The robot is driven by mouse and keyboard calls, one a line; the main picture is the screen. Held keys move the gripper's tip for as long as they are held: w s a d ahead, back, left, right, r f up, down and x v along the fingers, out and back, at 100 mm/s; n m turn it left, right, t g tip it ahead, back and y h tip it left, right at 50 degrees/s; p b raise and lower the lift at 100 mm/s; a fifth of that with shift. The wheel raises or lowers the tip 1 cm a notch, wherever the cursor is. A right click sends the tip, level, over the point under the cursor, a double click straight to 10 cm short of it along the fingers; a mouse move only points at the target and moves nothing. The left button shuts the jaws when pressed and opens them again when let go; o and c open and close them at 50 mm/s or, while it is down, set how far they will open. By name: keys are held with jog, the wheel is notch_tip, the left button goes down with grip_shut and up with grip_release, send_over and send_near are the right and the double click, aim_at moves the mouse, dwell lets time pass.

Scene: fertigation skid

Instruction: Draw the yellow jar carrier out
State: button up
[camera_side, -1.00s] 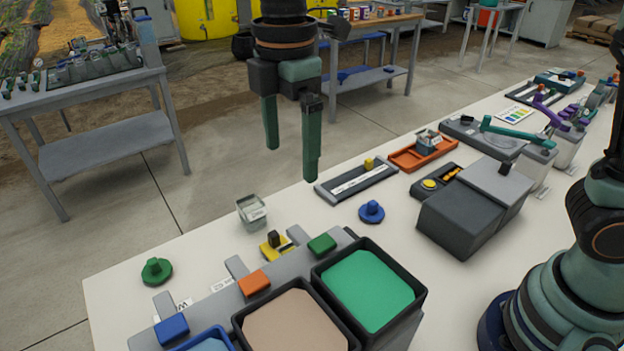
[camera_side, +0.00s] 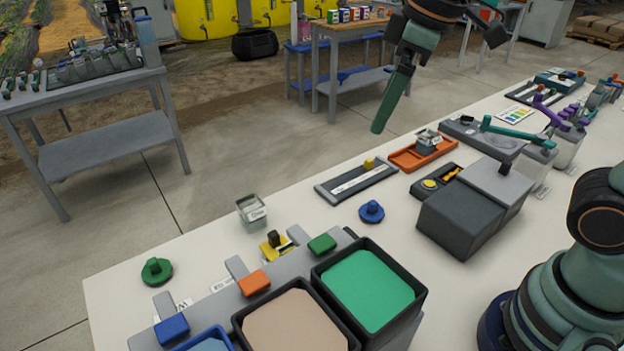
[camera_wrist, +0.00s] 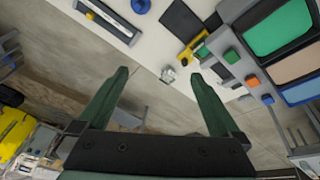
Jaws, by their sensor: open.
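The yellow carrier (camera_side: 272,246), with a dark upright knob, sits at the back edge of the grey bin rack in the side view. It also shows in the wrist view (camera_wrist: 187,56), upper right of centre. A clear square jar (camera_side: 252,213) with a pale label stands just behind it, apart from it. In the wrist view the jar (camera_wrist: 168,75) appears between my fingers, but farther away. My gripper (camera_side: 382,122) is high in the air, beyond the table's back edge and well right of the carrier. Its fingers (camera_wrist: 159,74) are spread and empty. The carrier's underside is hidden.
Bins with green (camera_side: 367,287) and beige contents stand in front of the carrier. A green knob (camera_side: 156,271) lies to the left. A blue knob (camera_side: 371,211), a slide track (camera_side: 357,182) and a dark grey box (camera_side: 462,223) are to the right. Bare tabletop lies between.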

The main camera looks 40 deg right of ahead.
jog(key=s+d+f+m+t, duration=0.1)
jog(key=s+d+f+m, duration=0.2)
jog(key=d+m, duration=0.3)
jog(key=shift+s+d+f+t+h, duration=0.3)
jog(key=shift+s+f+t+h, duration=0.1)
jog(key=shift+f, duration=0.35)
jog(key=shift+d+f+m, duration=0.2)
jog(key=shift+m, duration=0.1)
jog(key=c, duration=0.4)
jog(key=shift+w+a, duration=0.1)
jog(key=c, duration=0.3)
jog(key=g, duration=0.5)
send_over(274, 233)
notch_tip(274, 233, down, 10)
notch_tip(274, 233, down, 12)
grip_shut()
